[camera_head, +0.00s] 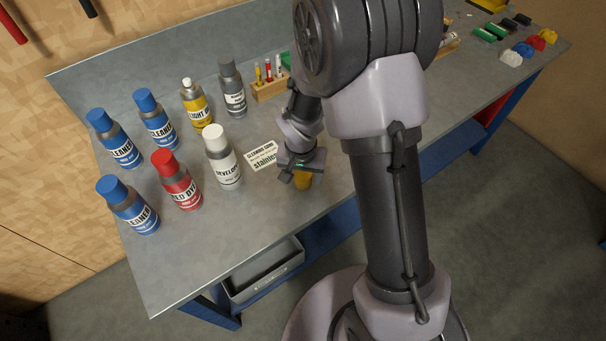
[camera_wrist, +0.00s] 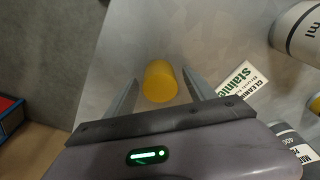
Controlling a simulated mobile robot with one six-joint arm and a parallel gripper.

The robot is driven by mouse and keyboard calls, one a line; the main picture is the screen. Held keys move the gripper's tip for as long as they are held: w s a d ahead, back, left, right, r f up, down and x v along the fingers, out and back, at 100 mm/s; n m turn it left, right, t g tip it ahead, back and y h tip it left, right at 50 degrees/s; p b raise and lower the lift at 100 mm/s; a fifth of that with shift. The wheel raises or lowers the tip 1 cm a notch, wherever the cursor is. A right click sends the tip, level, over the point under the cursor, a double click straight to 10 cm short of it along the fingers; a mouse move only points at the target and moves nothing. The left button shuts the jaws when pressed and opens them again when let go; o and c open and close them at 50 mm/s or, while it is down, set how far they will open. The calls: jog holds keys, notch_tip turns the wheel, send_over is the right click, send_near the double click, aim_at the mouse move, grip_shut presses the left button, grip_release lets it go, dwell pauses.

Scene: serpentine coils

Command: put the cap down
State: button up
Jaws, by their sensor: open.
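The yellow cap (camera_wrist: 160,82) stands on the grey bench top near its front edge. In the wrist view my gripper (camera_wrist: 160,92) is open, with one finger on each side of the cap and a visible gap on both sides.
A white label card (camera_head: 263,156) lies left of the gripper. A white-capped developer can (camera_head: 222,157), a red can (camera_head: 177,180) and several blue-capped cleaner cans (camera_head: 128,205) stand further left. A wooden rack (camera_head: 269,88) holds small items behind. A grey bin (camera_head: 264,272) hangs below the bench.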

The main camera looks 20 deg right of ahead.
notch_tip(320, 180, up, 12)
jog(key=s+p, duration=0.2)
jog(key=p, duration=0.2)
notch_tip(320, 180, up, 8)
jog(key=t, duration=0.1)
send_over(302, 180)
jog(key=s, duration=0.3)
jog(key=s+a+r+n+t+y, duration=0.1)
jog(key=s+a+r+t+y, duration=0.1)
jog(key=s+r, duration=0.9)
jog(key=s+a+t, duration=0.1)
jog(key=s, duration=0.2)
jog(key=shift+s+r+y, duration=0.2)
jog(key=shift+s+y, duration=0.05)
jog(key=shift+y, duration=0.15)
notch_tip(302, 180, down, 10)
jog(key=b, duration=1)
jog(key=shift+b, duration=0.3)
